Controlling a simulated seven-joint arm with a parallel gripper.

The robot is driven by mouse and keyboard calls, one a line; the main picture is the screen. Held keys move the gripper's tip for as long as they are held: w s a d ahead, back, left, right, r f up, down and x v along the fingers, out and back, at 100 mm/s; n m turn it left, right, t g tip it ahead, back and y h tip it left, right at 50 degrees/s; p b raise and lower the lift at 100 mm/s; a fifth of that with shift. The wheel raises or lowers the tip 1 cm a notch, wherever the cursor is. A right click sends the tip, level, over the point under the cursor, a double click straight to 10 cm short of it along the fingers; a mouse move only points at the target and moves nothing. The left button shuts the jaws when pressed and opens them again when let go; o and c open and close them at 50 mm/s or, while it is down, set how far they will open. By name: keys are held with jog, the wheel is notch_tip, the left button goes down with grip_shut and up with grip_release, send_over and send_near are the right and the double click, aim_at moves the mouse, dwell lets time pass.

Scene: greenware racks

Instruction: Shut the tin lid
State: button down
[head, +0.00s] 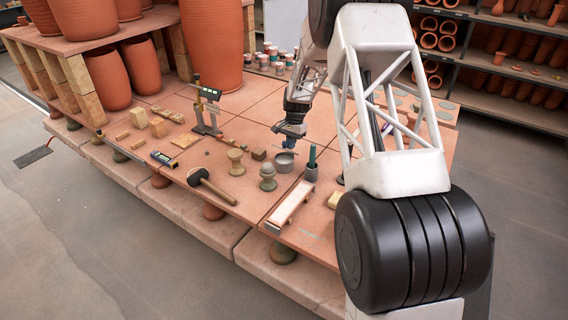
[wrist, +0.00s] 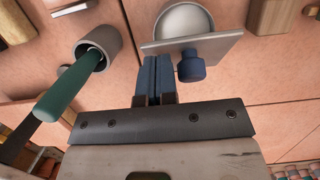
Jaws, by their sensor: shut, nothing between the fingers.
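The round grey tin (head: 284,164) stands on the tiled table, and its pale open mouth shows in the wrist view (wrist: 183,18). The lid, a flat grey plate (wrist: 215,46) with a blue knob (wrist: 190,67), stands raised at the tin's near side in the wrist view, seen almost edge-on. My gripper (wrist: 155,62) has its blue fingers together, empty, just left of the knob and close to the plate. Whether they touch the plate is unclear. In the head view my gripper (head: 287,142) is just behind and above the tin, and hides much of the lid.
A grey cup (head: 311,174) holding a green-handled tool stands right of the tin; it also shows in the wrist view (wrist: 103,37). A long pale tray (head: 291,205) is in front.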

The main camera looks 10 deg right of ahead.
jog(key=shift+a+f, duration=0.1)
jog(key=shift+f, duration=0.15)
jog(key=shift+s+a+f, duration=0.15)
jog(key=shift+f, duration=0.35)
jog(key=shift+s+a+f, duration=0.1)
jog(key=shift+s+f, duration=0.05)
jog(key=shift+f, duration=0.45)
jog(key=shift+r, duration=2.5)
jog(key=shift+s+r, duration=0.1)
